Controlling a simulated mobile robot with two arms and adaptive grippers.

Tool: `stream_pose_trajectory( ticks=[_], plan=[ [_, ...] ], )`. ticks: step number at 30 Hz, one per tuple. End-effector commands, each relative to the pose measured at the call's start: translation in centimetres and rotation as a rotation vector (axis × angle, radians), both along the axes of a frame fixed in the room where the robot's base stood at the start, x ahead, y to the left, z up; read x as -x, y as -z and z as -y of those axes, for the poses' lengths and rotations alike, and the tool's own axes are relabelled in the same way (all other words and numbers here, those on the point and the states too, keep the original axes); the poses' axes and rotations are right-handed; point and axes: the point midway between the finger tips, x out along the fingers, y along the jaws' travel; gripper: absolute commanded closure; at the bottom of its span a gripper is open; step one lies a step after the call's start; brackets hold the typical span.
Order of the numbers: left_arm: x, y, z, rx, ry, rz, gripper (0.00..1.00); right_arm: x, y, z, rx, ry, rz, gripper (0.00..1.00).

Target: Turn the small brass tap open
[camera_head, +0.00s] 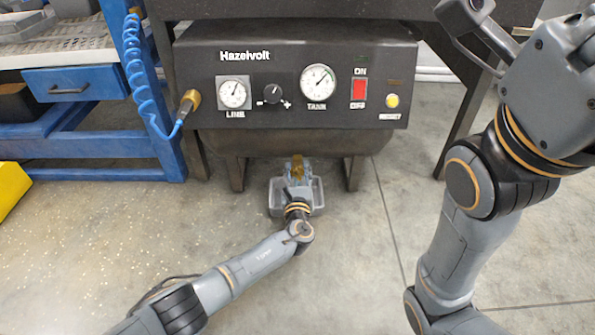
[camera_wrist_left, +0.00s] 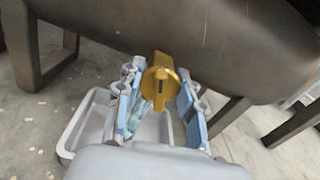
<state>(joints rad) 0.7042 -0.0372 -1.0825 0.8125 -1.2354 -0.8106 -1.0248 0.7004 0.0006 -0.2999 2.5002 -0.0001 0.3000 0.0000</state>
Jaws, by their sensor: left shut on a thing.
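The small brass tap (camera_wrist_left: 159,82) sits under the dark rounded tank (camera_wrist_left: 190,40), with its yellow handle facing the left wrist camera. It also shows small in the head view (camera_head: 297,165), under the middle of the tank. My left gripper (camera_wrist_left: 157,100) has its blue-padded fingers on either side of the tap and is shut on it.
The black Hazelvolt panel (camera_head: 290,100) is above, with gauges and a red switch. Tank legs (camera_head: 236,175) flank the tap.

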Motion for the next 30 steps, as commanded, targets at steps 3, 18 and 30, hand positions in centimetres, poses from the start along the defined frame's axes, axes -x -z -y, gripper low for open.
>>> stream_pose_trajectory(
  ticks=[3,18,30],
  plan=[
    [0.0,0.0,0.0,0.010,0.000,-0.001,0.94,0.0,0.0,0.0,0.000,0.000,0.000,1.00],
    [0.0,0.0,0.0,0.006,0.000,0.000,0.39,0.0,0.0,0.0,0.000,0.000,-0.001,1.00],
    [2.1,0.2,0.0,0.008,0.001,-0.002,0.39,-0.1,0.0,0.0,-0.001,-0.001,-0.003,1.00]
  ],
)
